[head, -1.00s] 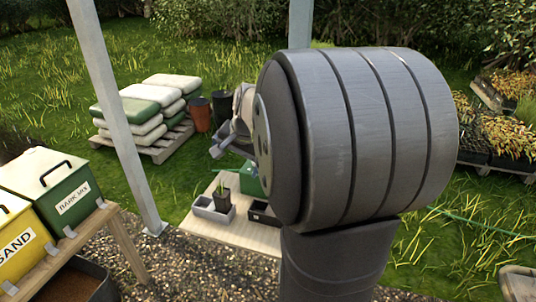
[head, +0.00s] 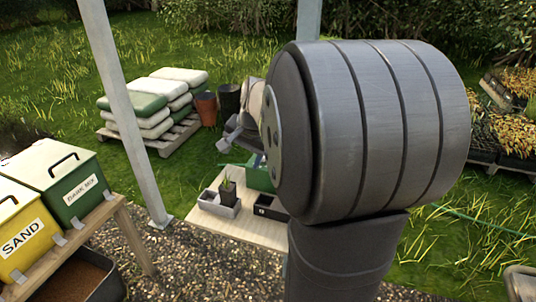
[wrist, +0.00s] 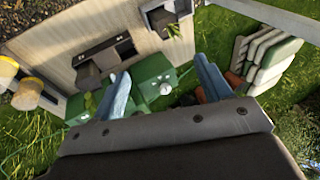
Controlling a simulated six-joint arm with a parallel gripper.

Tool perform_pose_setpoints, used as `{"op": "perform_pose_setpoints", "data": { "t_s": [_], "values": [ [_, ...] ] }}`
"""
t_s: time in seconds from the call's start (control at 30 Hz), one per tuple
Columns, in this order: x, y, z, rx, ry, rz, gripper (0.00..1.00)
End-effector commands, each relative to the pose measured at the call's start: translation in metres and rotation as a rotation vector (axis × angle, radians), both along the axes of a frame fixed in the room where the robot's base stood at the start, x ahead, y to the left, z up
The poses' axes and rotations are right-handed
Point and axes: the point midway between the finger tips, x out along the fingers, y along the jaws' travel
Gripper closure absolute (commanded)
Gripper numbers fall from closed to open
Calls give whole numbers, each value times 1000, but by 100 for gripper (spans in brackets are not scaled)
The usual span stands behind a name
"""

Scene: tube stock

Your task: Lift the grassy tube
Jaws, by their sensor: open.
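A dark square tube with upright grassy leaves (head: 228,190) stands in the light grey tray (head: 210,204) on the table. In the wrist view, a tube with green leaves (wrist: 173,30) shows at the top, with its grey tray (wrist: 153,8). It looks like the same tube. My gripper (wrist: 165,85) is open, with its two blue-grey fingers wide apart and nothing between them. It is apart from the tube and over the green box side of the table. In the head view my arm hides most of the gripper.
A black tray (head: 270,208) stands beside the grey one, and a green box (head: 259,178) is behind. In the wrist view, green boxes (wrist: 150,76) lie below the fingers. A metal post (head: 122,110) and the sand bin (head: 22,238) are at left. Stacked sacks (head: 155,105) are behind.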

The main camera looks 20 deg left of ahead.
Motion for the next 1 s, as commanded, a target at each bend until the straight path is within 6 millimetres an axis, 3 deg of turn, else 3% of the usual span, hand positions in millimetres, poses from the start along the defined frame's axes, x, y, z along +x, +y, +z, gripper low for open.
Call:
{"op": "perform_pose_setpoints", "data": {
  "t_s": [0.17, 0.27, 0.8, 1.0],
  "values": [
    [2, 2, -1, -11, -5, 28, 29],
    [7, 9, -3, -51, -22, 132, 29],
    [50, 72, -36, -389, -122, 1325, 29],
    [57, 82, -43, -425, -122, 1548, 29]
  ]
}}
